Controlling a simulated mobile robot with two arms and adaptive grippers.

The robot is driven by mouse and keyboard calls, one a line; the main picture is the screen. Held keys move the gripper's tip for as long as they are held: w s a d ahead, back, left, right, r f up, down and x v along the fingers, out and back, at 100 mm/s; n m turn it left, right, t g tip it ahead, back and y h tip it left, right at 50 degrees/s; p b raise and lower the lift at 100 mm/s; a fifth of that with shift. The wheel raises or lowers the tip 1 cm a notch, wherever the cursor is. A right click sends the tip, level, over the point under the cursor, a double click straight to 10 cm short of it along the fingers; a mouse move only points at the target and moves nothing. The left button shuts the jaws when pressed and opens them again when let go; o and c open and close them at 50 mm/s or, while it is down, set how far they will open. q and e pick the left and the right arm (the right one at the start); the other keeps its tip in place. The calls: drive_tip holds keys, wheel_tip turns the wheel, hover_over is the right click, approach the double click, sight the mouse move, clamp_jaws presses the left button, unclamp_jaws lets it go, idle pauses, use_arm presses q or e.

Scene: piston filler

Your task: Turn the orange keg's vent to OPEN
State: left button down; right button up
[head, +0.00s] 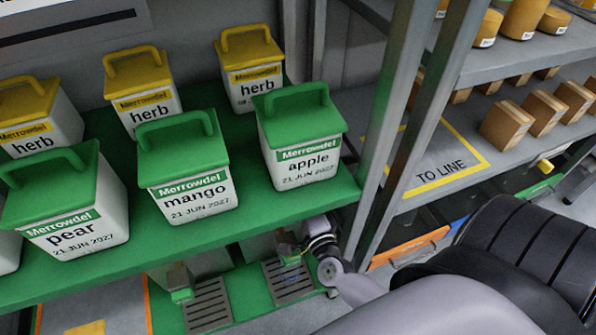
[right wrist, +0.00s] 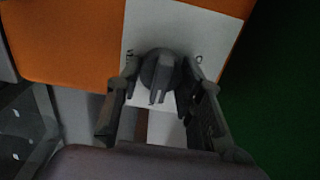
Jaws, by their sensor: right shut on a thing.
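In the right wrist view, the orange keg (right wrist: 62,45) fills the upper left, with a white plate (right wrist: 185,27) on it. A dark round vent knob (right wrist: 161,72) with a ridged grip stands on the plate. My right gripper (right wrist: 160,80) has one finger on each side of the knob and is shut on it. Small dark marks sit on the plate beside the knob, too small to read, so the vent's setting cannot be told. In the head view, part of my right arm's end (head: 322,240) shows below the green shelf; the keg is hidden there. My left gripper is out of view.
White tubs with green lids, such as the apple tub (head: 305,160) and mango tub (head: 190,190), stand on the green shelf (head: 255,212). Yellow-lidded herb tubs stand behind. A grey rack post (head: 395,130) rises close to my right arm. Cardboard boxes (head: 508,122) sit at right.

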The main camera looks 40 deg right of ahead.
idle(0.3)
drive_tip(key=o, duration=1.1)
drive_tip(key=shift+o, duration=0.2)
drive_tip(key=v, duration=1.2)
